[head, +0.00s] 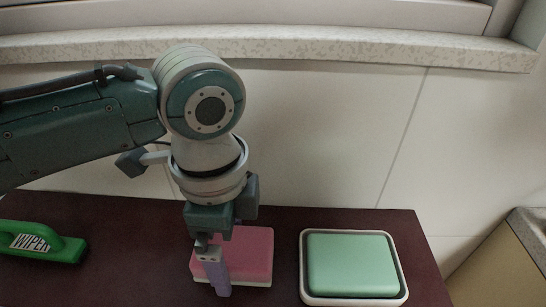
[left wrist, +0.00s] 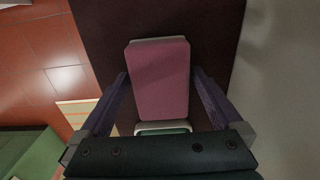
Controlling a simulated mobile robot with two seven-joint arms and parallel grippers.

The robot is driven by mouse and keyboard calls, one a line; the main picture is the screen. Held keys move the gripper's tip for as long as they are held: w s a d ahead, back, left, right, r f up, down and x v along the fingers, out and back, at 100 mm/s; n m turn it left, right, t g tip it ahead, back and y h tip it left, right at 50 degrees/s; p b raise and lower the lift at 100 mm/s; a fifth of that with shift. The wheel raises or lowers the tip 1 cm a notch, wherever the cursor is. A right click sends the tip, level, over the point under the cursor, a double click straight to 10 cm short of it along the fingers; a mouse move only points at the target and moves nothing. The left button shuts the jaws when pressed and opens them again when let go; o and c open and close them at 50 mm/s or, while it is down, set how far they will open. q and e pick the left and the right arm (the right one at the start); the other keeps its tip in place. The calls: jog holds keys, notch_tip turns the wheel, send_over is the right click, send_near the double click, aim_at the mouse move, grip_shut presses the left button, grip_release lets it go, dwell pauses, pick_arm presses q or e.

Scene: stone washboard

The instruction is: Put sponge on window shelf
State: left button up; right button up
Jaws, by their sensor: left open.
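The sponge (head: 250,252), pink on top with a white lower layer, lies flat on a dark red table. My left gripper (head: 218,278) points down at the sponge, with one finger in front of its left part in the head view. In the left wrist view, the sponge (left wrist: 162,78) lies between the two open purple fingers, with a gap visible on each side. The gripper is open and holds nothing. The window shelf (head: 300,45) is a speckled pale ledge along the wall above the table; its visible part is bare. My right gripper is not in view.
A green block (head: 350,262) sits in a white-rimmed tray (head: 304,270) right of the sponge. A green wiper (head: 42,242) lies at the table's left. A tiled wall (head: 320,140) rises behind the table (head: 120,215). A beige cabinet (head: 505,265) stands at right.

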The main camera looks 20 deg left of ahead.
aim_at(229, 247)
pick_arm(q)
notch_tip(229, 247, up, 12)
jog(key=p, duration=0.2)
jog(key=s+d+f+n+t+h, duration=0.2)
jog(key=s+d+f+n+h, duration=0.15)
jog(key=s+n, duration=0.3)
jog(key=s+a+f+n+t+y, duration=0.1)
jog(key=s+a+n+y, duration=0.2)
jog(key=s+a+n, duration=0.4)
jog(key=shift+s+a+f+t, duration=0.15)
jog(key=shift+s+a+t, duration=0.15)
jog(key=shift+a, duration=0.8)
